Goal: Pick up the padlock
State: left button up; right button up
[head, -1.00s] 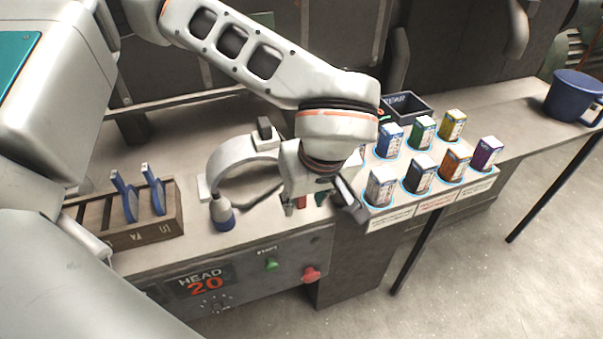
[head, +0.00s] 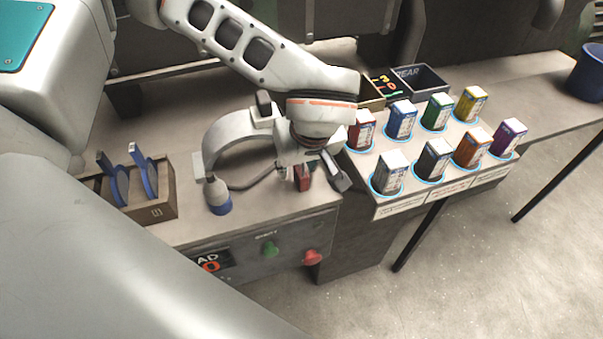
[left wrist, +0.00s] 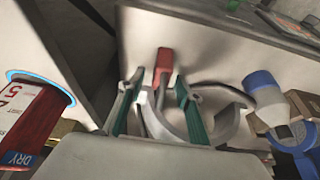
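The red padlock (head: 303,179) is at the front of the bench, beside the grey C-shaped frame. In the left wrist view its red body (left wrist: 164,62) shows between and just beyond the fingertips, with a grey part below it. My left gripper (head: 315,172) is over the padlock, fingers pointing down. In the left wrist view the left gripper (left wrist: 159,80) is open, its two green-padded fingers on either side of the padlock with gaps visible. Whether any finger touches it I cannot tell. My right gripper is not in view.
The C-shaped frame (head: 225,135) with a blue-tipped part (head: 219,200) stands close by. Several coloured boxes sit in a white rack (head: 385,207) on the right. A wooden holder (head: 160,205) is left. Green (head: 270,249) and red (head: 312,257) buttons are on the bench front.

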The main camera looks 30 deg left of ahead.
pick_arm(q)
jog(key=shift+w+a+f, duration=0.1)
jog(key=shift+f, duration=0.25)
grip_shut()
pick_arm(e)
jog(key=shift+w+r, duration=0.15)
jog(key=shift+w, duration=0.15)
pick_arm(q)
jog(key=shift+r, duration=0.1)
jog(key=shift+w+r, duration=0.1)
jog(key=shift+r, duration=0.45)
notch_tip(320, 180, up, 19)
jog(key=p, duration=0.3)
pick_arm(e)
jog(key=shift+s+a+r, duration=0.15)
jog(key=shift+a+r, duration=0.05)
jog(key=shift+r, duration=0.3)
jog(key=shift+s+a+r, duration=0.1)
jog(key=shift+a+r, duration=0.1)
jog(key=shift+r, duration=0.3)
